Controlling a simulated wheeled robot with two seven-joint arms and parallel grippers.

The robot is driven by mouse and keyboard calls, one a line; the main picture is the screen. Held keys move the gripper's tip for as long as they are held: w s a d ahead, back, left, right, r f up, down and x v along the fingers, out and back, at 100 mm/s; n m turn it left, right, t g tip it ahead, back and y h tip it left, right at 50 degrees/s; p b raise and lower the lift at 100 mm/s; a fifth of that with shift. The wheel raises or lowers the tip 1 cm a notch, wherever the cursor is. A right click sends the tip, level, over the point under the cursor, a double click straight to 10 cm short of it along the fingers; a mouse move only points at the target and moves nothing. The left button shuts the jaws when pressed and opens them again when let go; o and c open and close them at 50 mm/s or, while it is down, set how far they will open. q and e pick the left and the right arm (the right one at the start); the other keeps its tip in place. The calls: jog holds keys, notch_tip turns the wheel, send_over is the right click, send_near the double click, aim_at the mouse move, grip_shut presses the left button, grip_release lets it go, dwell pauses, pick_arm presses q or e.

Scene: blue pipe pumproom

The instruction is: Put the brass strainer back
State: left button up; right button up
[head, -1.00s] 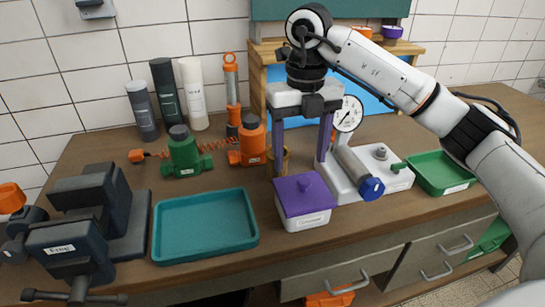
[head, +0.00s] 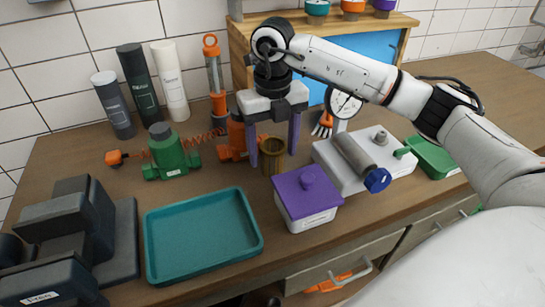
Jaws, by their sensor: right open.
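The brass strainer (head: 272,157) is a small brass-coloured open-topped cup. It stands upright on the wooden bench, behind the purple-lidded box. My right gripper (head: 273,155) reaches over it from above, with its two purple fingers apart. In the picture the strainer shows between the fingers, nearer the left one. I cannot tell whether either finger touches it. The gripper is open and holds nothing that I can see. My left gripper is out of view.
The purple-lidded white box (head: 307,199) stands close in front. A teal tray (head: 203,278) and a dark vise (head: 122,240) are at left. Orange (head: 229,150) and green (head: 166,155) fittings stand behind left. A white gauge unit (head: 330,170) is at right.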

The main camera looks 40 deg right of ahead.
aim_at(273, 158)
jog(key=shift+f, duration=1.6)
jog(key=shift+w, duration=0.1)
jog(key=c, duration=1.3)
jog(key=shift+r, duration=0.1)
